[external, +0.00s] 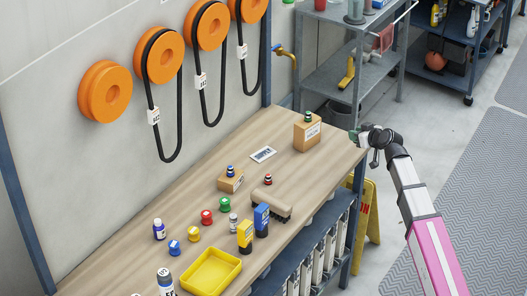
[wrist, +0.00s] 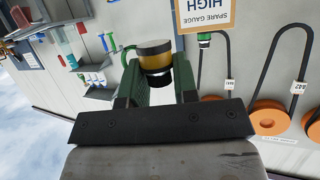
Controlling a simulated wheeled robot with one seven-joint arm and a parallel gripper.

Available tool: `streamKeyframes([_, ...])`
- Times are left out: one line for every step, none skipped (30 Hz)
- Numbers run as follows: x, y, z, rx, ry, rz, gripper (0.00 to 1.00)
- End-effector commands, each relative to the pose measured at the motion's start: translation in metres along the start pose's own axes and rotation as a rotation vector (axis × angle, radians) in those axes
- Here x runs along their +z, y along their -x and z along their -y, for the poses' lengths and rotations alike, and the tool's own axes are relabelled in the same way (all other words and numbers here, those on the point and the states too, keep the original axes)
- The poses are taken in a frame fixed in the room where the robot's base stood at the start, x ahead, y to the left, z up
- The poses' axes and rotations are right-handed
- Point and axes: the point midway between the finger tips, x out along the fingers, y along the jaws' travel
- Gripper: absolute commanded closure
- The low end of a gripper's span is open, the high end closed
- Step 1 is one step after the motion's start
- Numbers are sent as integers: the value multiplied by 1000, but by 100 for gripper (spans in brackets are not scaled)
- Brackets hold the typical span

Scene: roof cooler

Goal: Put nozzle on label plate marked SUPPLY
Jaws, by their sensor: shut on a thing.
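My gripper (wrist: 155,78) is shut on a short round piece with a dark body and a yellow-brown band (wrist: 154,52), apparently the nozzle. Its green fingers lie on either side of the piece. In the external view my gripper (external: 356,136) is at the bench's far right corner, and the held piece cannot be made out there. A white label plate (external: 263,154) with dark lettering lies flat on the bench, left of the gripper. Its lettering is too small to read surely. No piece stands on it.
A cardboard box (external: 307,134) stands between plate and gripper. A smaller box (external: 230,182), a brown brush-like block (external: 265,202), several coloured caps and bottles, and a yellow tray (external: 211,270) occupy the nearer bench (external: 190,213).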

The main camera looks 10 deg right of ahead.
Motion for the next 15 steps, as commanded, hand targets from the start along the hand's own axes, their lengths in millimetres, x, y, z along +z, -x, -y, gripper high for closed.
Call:
streamKeyframes([-4,-12,2,-60,22,0,96])
streamKeyframes([-5,-17,5,-102,39,0,96])
streamKeyframes([-8,-23,10,-163,65,0,96])
streamKeyframes([-10,-28,13,-214,85,-1,96])
streamKeyframes([-13,-34,17,-266,107,-1,96])
streamKeyframes([-17,-38,22,-331,135,-1,96])
streamKeyframes([-20,-42,26,-376,154,-1,96])
streamKeyframes([-22,-44,29,-420,173,-1,96])
streamKeyframes([-26,-47,33,-473,195,-2,96])
streamKeyframes([-29,-49,36,-510,212,-2,96])
streamKeyframes([-31,-50,39,-545,226,-2,96])
streamKeyframes([-34,-51,42,-587,243,-1,96])
streamKeyframes([-36,-52,44,-616,256,-2,96])
streamKeyframes([-38,-53,46,-640,266,-1,96])
streamKeyframes([-40,-53,48,-668,278,-1,96])
